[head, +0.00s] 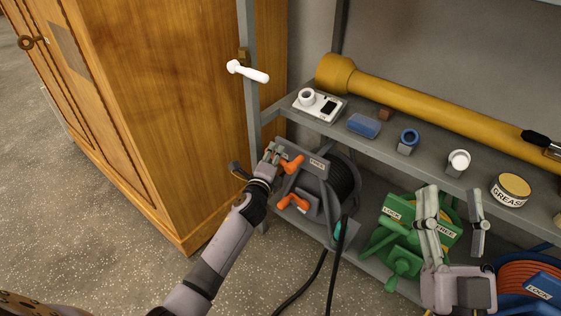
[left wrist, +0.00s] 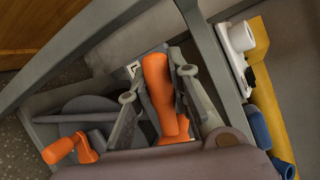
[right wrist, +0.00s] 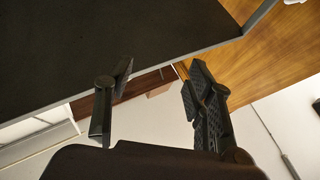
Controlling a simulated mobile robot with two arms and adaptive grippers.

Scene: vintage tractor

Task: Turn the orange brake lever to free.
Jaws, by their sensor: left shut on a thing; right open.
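The orange brake lever (head: 291,164) sits at the top of a grey hose reel (head: 326,215) on the shelf unit, left of a FREE plate (head: 318,164). My left gripper (head: 273,153) is at this lever. In the left wrist view the lever (left wrist: 157,85) stands between the fingers of my left gripper (left wrist: 158,85), which are shut on it. A second orange handle (head: 293,202) is lower on the reel and also shows in the left wrist view (left wrist: 70,148). My right gripper (head: 453,192) is open and empty, in front of the green reel.
A green reel (head: 395,240) with LOCK and FREE plates and a blue reel (head: 540,288) stand to the right. The shelf above holds a yellow tube (head: 430,103) and small items. A wooden cabinet (head: 190,100) is close on the left. Dark hoses (head: 335,265) hang in front.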

